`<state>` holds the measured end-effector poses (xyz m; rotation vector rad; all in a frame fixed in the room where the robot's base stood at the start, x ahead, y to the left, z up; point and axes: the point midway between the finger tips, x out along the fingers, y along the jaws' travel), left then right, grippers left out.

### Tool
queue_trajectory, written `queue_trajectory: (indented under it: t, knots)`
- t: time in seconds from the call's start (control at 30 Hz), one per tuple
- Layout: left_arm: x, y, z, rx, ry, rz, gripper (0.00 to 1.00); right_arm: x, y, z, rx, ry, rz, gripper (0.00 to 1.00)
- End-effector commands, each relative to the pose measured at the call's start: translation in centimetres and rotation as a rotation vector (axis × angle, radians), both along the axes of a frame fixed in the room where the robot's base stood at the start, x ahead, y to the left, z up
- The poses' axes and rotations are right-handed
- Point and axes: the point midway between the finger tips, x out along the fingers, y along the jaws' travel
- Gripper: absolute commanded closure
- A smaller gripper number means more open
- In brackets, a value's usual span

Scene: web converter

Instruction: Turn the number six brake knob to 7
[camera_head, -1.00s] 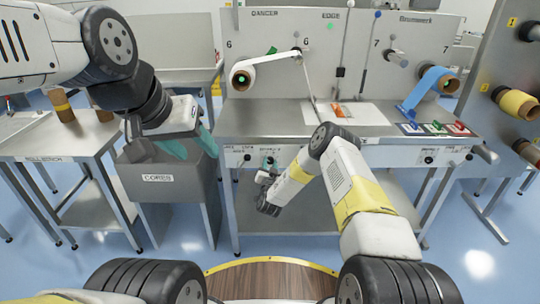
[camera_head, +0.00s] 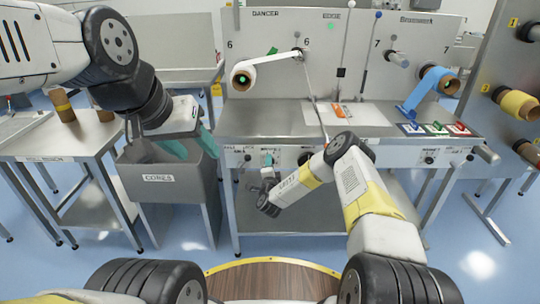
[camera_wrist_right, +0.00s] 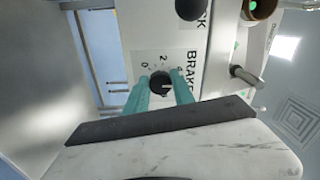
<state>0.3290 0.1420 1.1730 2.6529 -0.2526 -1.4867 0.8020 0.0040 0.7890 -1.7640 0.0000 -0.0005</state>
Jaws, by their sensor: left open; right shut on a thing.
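The brake knob (camera_wrist_right: 160,82) is black and round, on a white panel with a dial. In the right wrist view the numbers 0 and 2 show beside it, with the word BRAKE. Part of the dial is hidden by a finger, and the knob's exact setting cannot be read. My right gripper (camera_wrist_right: 160,77) has its teal fingers on either side of the knob, shut on it. In the head view my right gripper (camera_head: 268,160) is at the front panel, below station 6, left of centre. My left gripper (camera_head: 190,146) is open and empty above the grey bin.
The grey CORES bin (camera_head: 183,190) stands left of the machine. A white roll (camera_head: 243,76) hangs at station 6 and a blue roll (camera_head: 436,80) at station 7. Another black knob (camera_wrist_right: 190,8) is near the held one. The steel worktop (camera_head: 270,118) lies above the panel.

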Motion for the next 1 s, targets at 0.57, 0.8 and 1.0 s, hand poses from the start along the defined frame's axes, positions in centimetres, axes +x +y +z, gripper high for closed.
queue_trajectory:
  t: [0.57, 0.8, 1.0]
  knots:
    - [0.0, 0.0, 0.0, 0.0, 0.0, 0.0, 0.5, -0.08, -0.12, -0.02, 0.542, 0.003, -0.003, 1.0]
    - [0.0, 0.0, 0.0, 0.0, 0.0, 0.0, 0.5, -0.08, -0.15, 0.04, 0.727, 0.003, -0.003, 1.0]
    - [0.0, 0.0, 0.0, 0.0, 0.0, 0.0, 0.5, -0.1, -0.07, 0.04, 0.833, 0.004, -0.001, 1.0]
